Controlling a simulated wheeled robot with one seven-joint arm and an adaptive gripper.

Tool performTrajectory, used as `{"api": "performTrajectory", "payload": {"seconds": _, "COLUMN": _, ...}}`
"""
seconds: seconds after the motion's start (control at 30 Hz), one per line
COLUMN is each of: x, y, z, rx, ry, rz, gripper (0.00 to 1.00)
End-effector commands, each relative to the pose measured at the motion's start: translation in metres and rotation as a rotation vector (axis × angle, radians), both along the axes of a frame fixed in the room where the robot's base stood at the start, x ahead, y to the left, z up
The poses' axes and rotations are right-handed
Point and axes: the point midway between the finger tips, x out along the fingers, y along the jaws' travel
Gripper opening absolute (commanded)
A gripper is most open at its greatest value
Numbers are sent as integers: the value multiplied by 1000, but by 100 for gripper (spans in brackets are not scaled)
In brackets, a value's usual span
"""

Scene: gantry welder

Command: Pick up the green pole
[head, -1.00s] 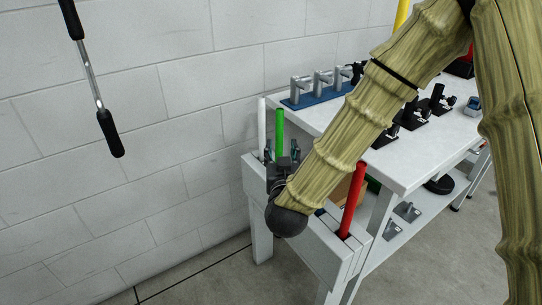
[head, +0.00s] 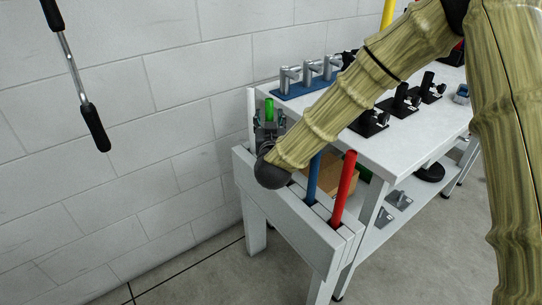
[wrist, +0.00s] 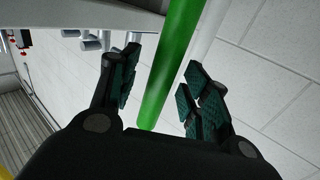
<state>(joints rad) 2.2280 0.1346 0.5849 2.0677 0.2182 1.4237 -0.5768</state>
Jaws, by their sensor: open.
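The green pole (head: 269,108) stands upright in the rack on the end of the white table; in the head view only its top shows above my gripper. In the wrist view the green pole (wrist: 172,70) runs between the two fingers, with a gap to each side. My gripper (wrist: 158,92) is open, and the pole is not clamped. In the head view my gripper (head: 269,130) is at the far end of the rack and hides the lower pole.
A white pole (wrist: 208,35) stands close beside the green one. A blue pole (head: 313,180) and a red pole (head: 344,188) stand in the same white rack (head: 300,232). Metal fittings on a blue base (head: 292,92) and black fixtures (head: 402,105) sit on the table.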

Motion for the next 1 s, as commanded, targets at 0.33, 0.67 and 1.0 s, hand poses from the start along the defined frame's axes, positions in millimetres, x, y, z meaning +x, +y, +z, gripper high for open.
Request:
{"api": "performTrajectory", "payload": {"seconds": 0.33, "x": 7, "y": 0, "z": 0, "rx": 0, "ry": 1, "rz": 0, "gripper": 47}}
{"api": "performTrajectory", "payload": {"seconds": 0.67, "x": 7, "y": -1, "z": 0, "rx": 0, "ry": 1, "rz": -1, "gripper": 0}}
{"api": "performTrajectory", "payload": {"seconds": 1.0, "x": 7, "y": -1, "z": 3, "rx": 0, "ry": 0, "rz": -1, "gripper": 0}}
